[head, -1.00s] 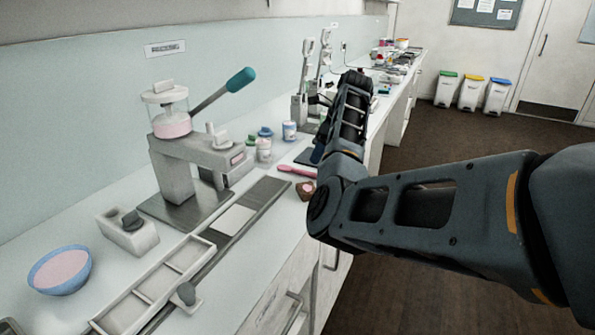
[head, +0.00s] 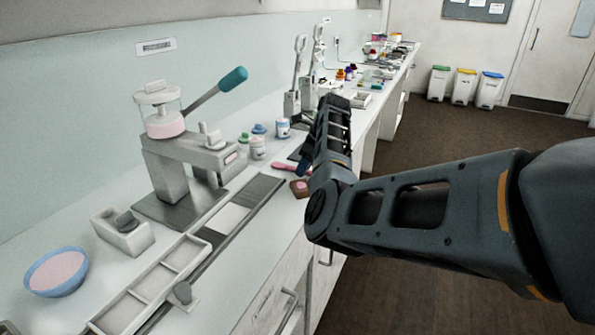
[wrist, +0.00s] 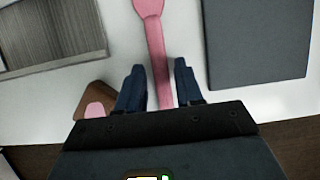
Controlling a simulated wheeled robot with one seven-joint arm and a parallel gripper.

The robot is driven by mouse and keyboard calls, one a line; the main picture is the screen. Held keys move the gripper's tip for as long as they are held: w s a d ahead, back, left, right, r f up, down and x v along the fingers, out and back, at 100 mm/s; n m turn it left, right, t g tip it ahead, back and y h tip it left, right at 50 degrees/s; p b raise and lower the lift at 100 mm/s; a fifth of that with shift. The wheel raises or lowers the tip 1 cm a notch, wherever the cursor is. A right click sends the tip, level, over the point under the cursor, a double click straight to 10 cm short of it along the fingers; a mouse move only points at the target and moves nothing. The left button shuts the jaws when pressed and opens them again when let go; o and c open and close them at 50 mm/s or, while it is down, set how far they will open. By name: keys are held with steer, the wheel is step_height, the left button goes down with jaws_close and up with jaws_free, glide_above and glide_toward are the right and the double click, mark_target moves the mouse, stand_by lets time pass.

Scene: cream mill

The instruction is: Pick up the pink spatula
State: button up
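The pink spatula (head: 284,167) lies on the white counter, and its right part is hidden behind my arm in the head view. In the wrist view the spatula (wrist: 156,50) runs from the top edge down between the two fingers. My gripper (wrist: 158,72) is open, with one dark blue finger on each side of the handle and a gap on both sides. The handle's lower end is hidden behind the gripper body. In the head view my gripper (head: 304,168) shows only in part. I cannot tell its exact height above the counter.
A brown block with a pink top (wrist: 95,108) lies left of the fingers, near the counter's front edge. A dark grey mat (wrist: 255,45) is to the right. A lever press (head: 180,165), small jars (head: 257,148) and a blue bowl (head: 56,272) stand on the counter.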

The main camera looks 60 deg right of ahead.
jaws_close()
stand_by(0.3)
